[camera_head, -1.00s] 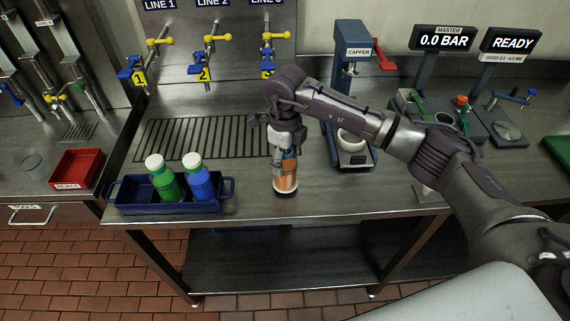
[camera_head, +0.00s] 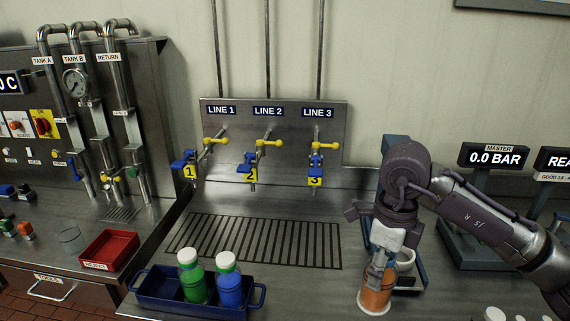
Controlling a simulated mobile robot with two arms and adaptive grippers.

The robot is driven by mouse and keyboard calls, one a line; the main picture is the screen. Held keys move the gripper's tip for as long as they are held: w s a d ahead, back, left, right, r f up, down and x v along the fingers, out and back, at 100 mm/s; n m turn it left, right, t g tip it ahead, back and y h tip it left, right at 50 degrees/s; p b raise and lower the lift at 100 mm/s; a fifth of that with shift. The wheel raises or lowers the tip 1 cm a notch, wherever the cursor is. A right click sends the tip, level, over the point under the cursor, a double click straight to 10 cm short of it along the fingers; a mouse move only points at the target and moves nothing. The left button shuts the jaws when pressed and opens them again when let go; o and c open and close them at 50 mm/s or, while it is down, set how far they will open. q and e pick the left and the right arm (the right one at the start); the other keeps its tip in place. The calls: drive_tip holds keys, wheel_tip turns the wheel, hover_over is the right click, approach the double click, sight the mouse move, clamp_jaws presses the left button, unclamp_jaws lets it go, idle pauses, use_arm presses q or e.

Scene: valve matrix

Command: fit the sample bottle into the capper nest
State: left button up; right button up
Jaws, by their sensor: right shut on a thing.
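My right gripper (camera_head: 382,262) is shut on an orange sample bottle (camera_head: 376,297), held roughly upright with its lower part showing below the fingers. I cannot tell whether its base touches the bench. The capper (camera_head: 394,146) stands behind my right arm, which hides most of it. Its pale ring-shaped nest (camera_head: 406,261) shows partly, just right of and behind the bottle. The bottle is outside the nest. My left gripper is not in view.
A blue tray (camera_head: 256,300) holds a green bottle (camera_head: 193,281) and a blue bottle (camera_head: 230,285), both white-capped. A red reject bin (camera_head: 108,250) is at left. Three line valves (camera_head: 259,150) stand behind the drain grate (camera_head: 255,240). The bench between tray and held bottle is clear.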

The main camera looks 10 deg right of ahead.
sight(375, 299)
drive_tip(key=shift+s+a+f+n, duration=0.2)
drive_tip(key=shift+f+n, duration=0.1)
drive_tip(key=shift+n, duration=0.4)
drive_tip(key=s+f+n, duration=0.1)
drive_tip(key=n, duration=0.2)
drive_tip(key=s+a+f+n, duration=0.1)
drive_tip(key=n, duration=0.2)
drive_tip(key=s+f+n, duration=0.1)
drive_tip(key=n, duration=0.3)
drive_tip(key=shift+a+f, duration=0.3)
drive_tip(key=shift+f, duration=0.05)
drive_tip(key=s+a+f+n, duration=0.2)
drive_tip(key=s+f+n, duration=0.2)
drive_tip(key=n, duration=1.1)
drive_tip(key=shift+s+a+f, duration=0.15)
drive_tip(key=shift+s+f, duration=0.2)
drive_tip(key=shift+s, duration=0.6)
